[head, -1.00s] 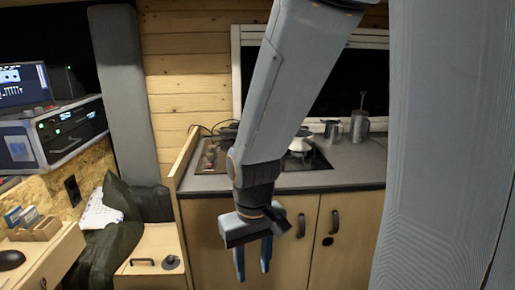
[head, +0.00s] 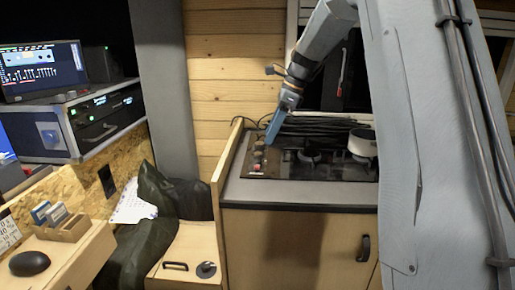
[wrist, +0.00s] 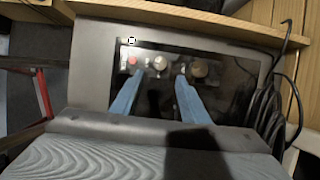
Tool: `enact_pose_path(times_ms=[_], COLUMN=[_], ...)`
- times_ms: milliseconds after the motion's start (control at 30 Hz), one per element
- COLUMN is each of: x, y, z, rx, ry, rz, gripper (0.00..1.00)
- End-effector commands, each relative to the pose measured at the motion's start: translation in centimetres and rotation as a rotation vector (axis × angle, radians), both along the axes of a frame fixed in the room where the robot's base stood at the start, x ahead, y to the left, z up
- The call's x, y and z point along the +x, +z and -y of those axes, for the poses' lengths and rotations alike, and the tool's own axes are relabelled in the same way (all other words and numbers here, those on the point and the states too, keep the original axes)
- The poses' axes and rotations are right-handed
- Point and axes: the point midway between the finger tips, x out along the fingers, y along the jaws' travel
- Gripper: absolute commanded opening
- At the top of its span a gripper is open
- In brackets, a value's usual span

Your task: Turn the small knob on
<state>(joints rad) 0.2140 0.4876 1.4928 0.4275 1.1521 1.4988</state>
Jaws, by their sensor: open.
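The dark knob panel (head: 255,174) is at the left end of the stove top in the head view, and the wrist view shows it from above (wrist: 225,88). A small pale knob (wrist: 159,63) sits between a larger round knob (wrist: 199,68) and a red knob (wrist: 132,62). In the head view the small knob (head: 258,155) is in the middle of the row. My gripper (wrist: 159,76) is open and empty, pointing at the panel. Its blue fingertips lie either side of the small knob in the picture; their height above the panel is unclear. The gripper (head: 272,135) is close to the knobs.
Black cables (wrist: 268,108) lie beside the panel. A wooden side board (head: 228,158) rises at its left edge. A white pot (head: 361,143) stands on the burner to the right. The counter front edge (head: 300,207) is clear.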

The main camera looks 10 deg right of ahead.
Motion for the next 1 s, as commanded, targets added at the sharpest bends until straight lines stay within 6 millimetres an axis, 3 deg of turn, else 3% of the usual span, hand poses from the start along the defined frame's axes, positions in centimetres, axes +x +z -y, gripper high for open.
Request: enact_pose_path(times_ms=[300, 533, 933, 1000], x=[0.6, 1.0, 1.1, 1.1], y=[-3.6, -6.2, -7.0, -7.0], z=[-2.6, -3.5, -3.6, -3.6], rx=[0.004, 0.004, 0.003, 0.003], ry=[0.007, 0.005, 0.002, 0.002], rz=[-0.007, -0.005, -0.003, -0.003], gripper=[0.41, 0.41, 0.41, 0.29])
